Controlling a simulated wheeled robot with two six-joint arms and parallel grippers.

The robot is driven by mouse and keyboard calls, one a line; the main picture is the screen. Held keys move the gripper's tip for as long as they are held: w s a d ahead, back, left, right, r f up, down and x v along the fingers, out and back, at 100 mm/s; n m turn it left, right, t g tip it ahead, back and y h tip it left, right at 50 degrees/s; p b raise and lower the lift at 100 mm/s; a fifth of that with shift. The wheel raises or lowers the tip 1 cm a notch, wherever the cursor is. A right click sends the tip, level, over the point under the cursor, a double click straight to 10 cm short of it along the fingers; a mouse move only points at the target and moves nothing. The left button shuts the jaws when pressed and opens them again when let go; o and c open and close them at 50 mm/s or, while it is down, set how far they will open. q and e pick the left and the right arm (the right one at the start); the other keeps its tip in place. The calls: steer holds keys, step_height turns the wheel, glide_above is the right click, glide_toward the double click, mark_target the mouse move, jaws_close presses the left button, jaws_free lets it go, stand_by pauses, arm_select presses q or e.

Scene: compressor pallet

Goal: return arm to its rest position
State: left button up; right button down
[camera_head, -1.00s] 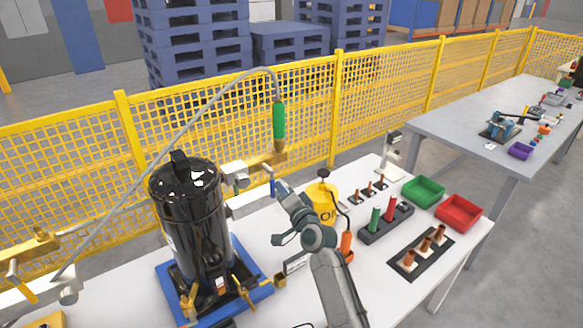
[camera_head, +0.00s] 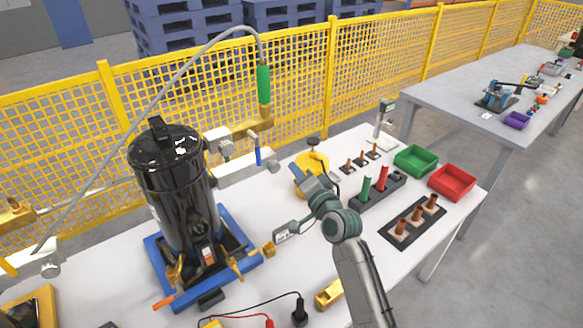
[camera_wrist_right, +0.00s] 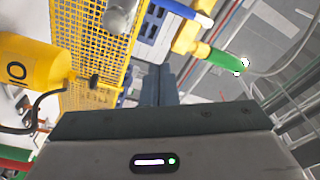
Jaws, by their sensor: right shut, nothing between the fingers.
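My right arm (camera_head: 362,280) comes in from the bottom and bends above the white table. My right gripper (camera_head: 297,169) points away from me, in front of the yellow oil can (camera_head: 318,163), which it partly covers. In the right wrist view the gripper's dark fingers (camera_wrist_right: 153,87) are together with nothing between them. A black compressor (camera_head: 178,185) stands upright on a blue pallet (camera_head: 155,253) to the left of my right gripper. My left gripper is not in view.
A blue-handled valve (camera_head: 258,155) and a green-sleeved hose end (camera_head: 263,85) are left of the right gripper. Green (camera_head: 416,160) and red (camera_head: 452,182) bins and racks of copper parts (camera_head: 413,222) stand to the right. A yellow mesh fence (camera_head: 375,75) runs behind.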

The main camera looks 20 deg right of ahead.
steer(key=s+d+f+n+g+h, duration=0.1)
steer(key=s+f+n+g, duration=0.55)
steer(key=s+f, duration=0.8)
steer(key=s+d+f+n+g+h, duration=0.2)
steer(key=s+d+g, duration=0.15)
steer(key=s, duration=0.85)
steer(key=s+d+f+n+g+h, duration=0.2)
steer(key=s+g, duration=0.2)
steer(key=s, duration=0.9)
steer(key=d+f+g, duration=0.2)
steer(key=d+f, duration=0.1)
steer(key=f, duration=2.8)
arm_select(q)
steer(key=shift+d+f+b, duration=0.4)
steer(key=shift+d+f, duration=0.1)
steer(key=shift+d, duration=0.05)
arm_select(e)
steer(key=s+d+f+g, duration=0.1)
steer(key=s+f, duration=1.7)
steer(key=f, duration=0.1)
steer(key=shift+s+d+f, duration=0.2)
steer(key=shift+s+f, duration=0.05)
steer(key=shift+s, duration=0.1)
